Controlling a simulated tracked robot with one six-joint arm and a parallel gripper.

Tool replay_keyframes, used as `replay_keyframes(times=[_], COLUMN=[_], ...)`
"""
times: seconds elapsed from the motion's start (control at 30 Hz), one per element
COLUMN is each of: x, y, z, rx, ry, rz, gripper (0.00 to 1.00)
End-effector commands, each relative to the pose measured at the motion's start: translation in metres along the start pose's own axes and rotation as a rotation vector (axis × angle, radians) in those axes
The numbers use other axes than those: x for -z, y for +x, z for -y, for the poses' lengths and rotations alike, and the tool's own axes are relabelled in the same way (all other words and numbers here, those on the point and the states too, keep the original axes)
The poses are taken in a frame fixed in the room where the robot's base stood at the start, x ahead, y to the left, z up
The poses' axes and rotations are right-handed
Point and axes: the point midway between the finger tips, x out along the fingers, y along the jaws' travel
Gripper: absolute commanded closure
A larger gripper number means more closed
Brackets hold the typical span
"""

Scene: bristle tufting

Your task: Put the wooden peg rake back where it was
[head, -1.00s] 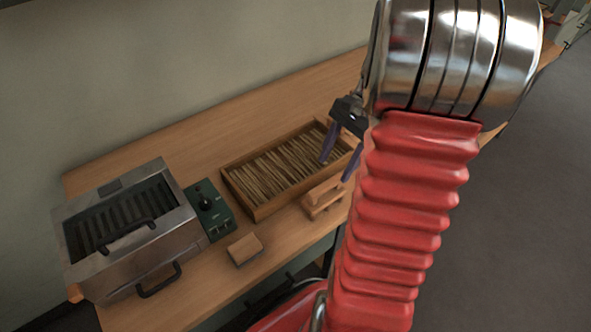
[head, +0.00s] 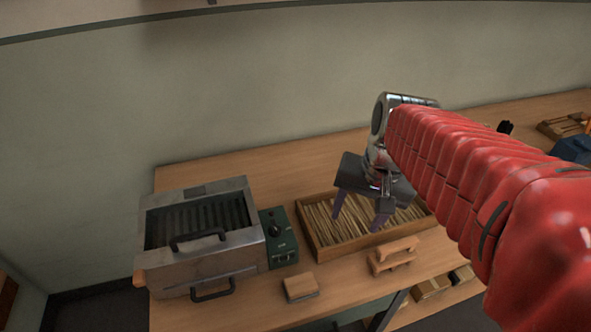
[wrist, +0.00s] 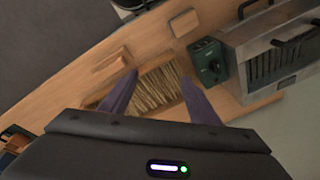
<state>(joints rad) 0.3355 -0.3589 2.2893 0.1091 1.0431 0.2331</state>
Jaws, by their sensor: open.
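A pale wooden piece with a raised bar, which looks like the wooden peg rake (head: 393,256), rests on the bench in front of the tray's right half; its pegs cannot be made out. It also shows in the wrist view (wrist: 108,66), left of my fingers. The shallow wooden tray (head: 318,252) holds many thin bristle-like strips. My gripper (head: 356,223) is open, with its purple fingers pointing down over the tray, behind the rake and apart from it. In the wrist view my gripper (wrist: 157,78) has nothing between its fingers but the tray's strips below.
A metal box with black handles (head: 205,262) stands at the bench's left, beside a green control box (head: 279,240). A small wooden block (head: 300,288) lies near the front edge. The bench (head: 285,188) is clear behind the tray. Boxes (head: 433,288) sit on a lower shelf.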

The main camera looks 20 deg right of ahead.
Motion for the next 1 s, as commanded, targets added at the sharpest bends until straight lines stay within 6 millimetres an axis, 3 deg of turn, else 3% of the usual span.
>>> replay_keyframes(times=[0.2,0.5,1.0], x=[-0.033,-0.071,-0.079], y=[-0.017,-0.031,-0.033], z=[0.026,0.048,0.051], rx=[0.021,0.054,0.061], ry=[-0.252,-0.552,-0.620], rz=[-0.118,-0.265,-0.301], gripper=[0.44,0.44,0.44])
